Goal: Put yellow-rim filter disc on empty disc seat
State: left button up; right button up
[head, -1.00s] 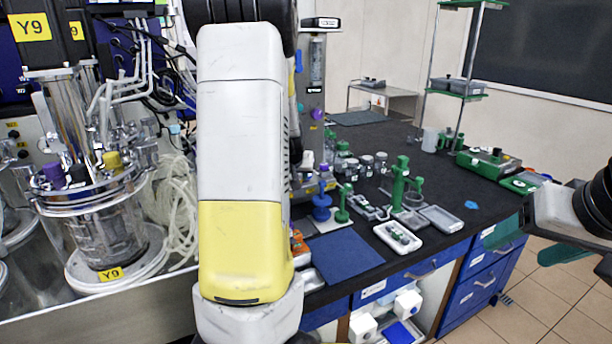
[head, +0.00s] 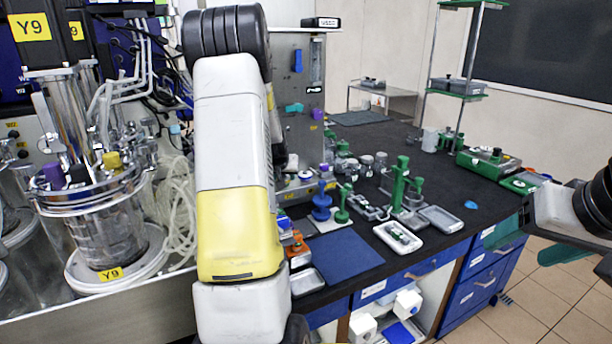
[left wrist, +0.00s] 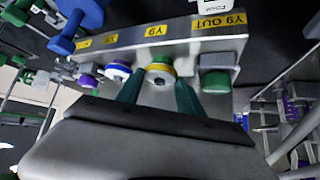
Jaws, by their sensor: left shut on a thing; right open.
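In the left wrist view, my left gripper (left wrist: 159,92) has its green fingers on either side of the yellow-rim filter disc (left wrist: 160,70) and is shut on it. The disc is at a light metal holder (left wrist: 125,42) with yellow labels, among them "Y9" and "Y9 OUT"; I cannot tell whether it rests in a seat. A blue-rimmed white disc (left wrist: 117,71) is just left of it, and a dark green round part (left wrist: 215,81) is to its right. I cannot pick out the empty seat. In the head view my left gripper is hidden. My right gripper (head: 513,248) is open and empty at the right.
A glass bioreactor (head: 105,225) labelled Y9 stands at the left. The black bench holds a blue mat (head: 340,258), a white tray (head: 397,237), green stands (head: 400,185) and a blue stand (head: 321,203). The blue mat is clear.

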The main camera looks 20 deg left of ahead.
pick_arm(q)
jog(key=shift+f, duration=0.2)
jog(key=o, duration=1)
